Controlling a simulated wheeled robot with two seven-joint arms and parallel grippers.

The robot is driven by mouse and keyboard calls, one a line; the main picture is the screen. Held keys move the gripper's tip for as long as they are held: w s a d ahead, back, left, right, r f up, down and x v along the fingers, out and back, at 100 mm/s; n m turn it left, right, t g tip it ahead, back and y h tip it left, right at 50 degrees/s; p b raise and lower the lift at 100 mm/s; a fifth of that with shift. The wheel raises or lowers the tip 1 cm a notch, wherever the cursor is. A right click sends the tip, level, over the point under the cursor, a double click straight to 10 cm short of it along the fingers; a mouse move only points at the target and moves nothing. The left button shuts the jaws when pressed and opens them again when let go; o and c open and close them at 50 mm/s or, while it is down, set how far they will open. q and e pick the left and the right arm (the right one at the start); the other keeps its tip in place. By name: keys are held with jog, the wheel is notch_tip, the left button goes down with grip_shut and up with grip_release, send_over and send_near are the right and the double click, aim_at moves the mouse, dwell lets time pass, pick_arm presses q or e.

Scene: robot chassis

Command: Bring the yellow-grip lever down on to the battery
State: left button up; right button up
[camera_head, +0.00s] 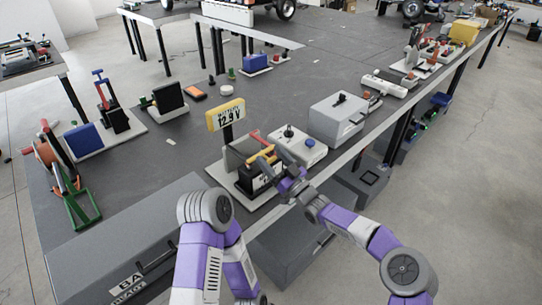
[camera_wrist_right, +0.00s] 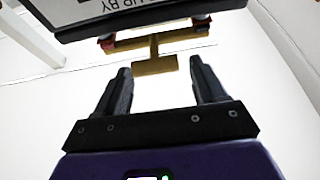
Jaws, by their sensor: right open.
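The battery (camera_head: 247,183) is a dark box with a white label, standing on a pale base plate behind my right gripper in the head view. The yellow-grip lever (camera_head: 263,153) is above the battery's right part, with a red bar beside it. My right gripper (camera_head: 284,167) is open and very near the lever. In the right wrist view the open gripper (camera_wrist_right: 163,82) has nothing between its fingertips. A yellow T-shaped bar (camera_wrist_right: 154,64) lies just beyond them, below a dark box with a printed label. My left gripper is out of view; only its arm shows.
A yellow sign reading 12.9 V (camera_head: 226,114) stands behind the battery. A white box with a black knob (camera_head: 299,148) and a grey box (camera_head: 337,119) stand to the right. The table's front edge runs close beneath my right arm.

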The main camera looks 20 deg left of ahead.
jog(key=p+v, duration=0.1)
jog(key=v, duration=0.5)
jog(key=shift+d, duration=0.35)
jog(key=shift+s+f, duration=0.1)
